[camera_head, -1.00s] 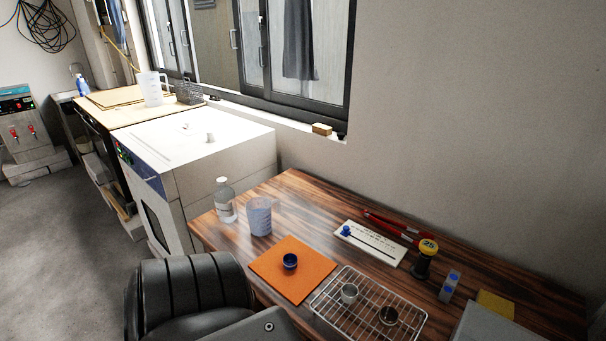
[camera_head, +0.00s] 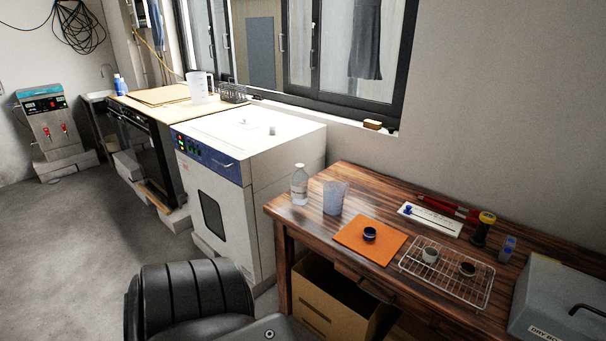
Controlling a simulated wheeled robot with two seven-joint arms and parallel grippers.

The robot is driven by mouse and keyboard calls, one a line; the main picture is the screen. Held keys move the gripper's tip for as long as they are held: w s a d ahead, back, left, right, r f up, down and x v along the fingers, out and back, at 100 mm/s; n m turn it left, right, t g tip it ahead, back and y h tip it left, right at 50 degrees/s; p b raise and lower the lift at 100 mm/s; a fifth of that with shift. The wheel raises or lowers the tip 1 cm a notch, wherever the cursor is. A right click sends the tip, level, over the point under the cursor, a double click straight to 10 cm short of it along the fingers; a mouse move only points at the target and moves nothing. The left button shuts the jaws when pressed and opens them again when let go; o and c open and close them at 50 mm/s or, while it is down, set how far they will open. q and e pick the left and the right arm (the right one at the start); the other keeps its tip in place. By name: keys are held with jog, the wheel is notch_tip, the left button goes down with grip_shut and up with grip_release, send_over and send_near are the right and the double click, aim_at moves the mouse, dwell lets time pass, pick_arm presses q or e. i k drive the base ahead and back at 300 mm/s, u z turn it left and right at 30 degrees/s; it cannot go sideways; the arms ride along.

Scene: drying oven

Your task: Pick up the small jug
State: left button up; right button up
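A translucent bluish jug (camera_head: 335,198) stands upright on the dark wooden table, near its left end. It looks like the smaller of two jugs. A larger clear jug (camera_head: 198,88) stands far back on the light wooden counter.
A clear bottle (camera_head: 299,186) stands just left of the small jug. A wire rack (camera_head: 447,285) holds two small cups. The white oven (camera_head: 222,210) stands left of the table (camera_head: 290,212).

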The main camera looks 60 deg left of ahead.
aim_at(337, 196)
jog(key=k, duration=0.35)
jog(key=u, duration=1.75)
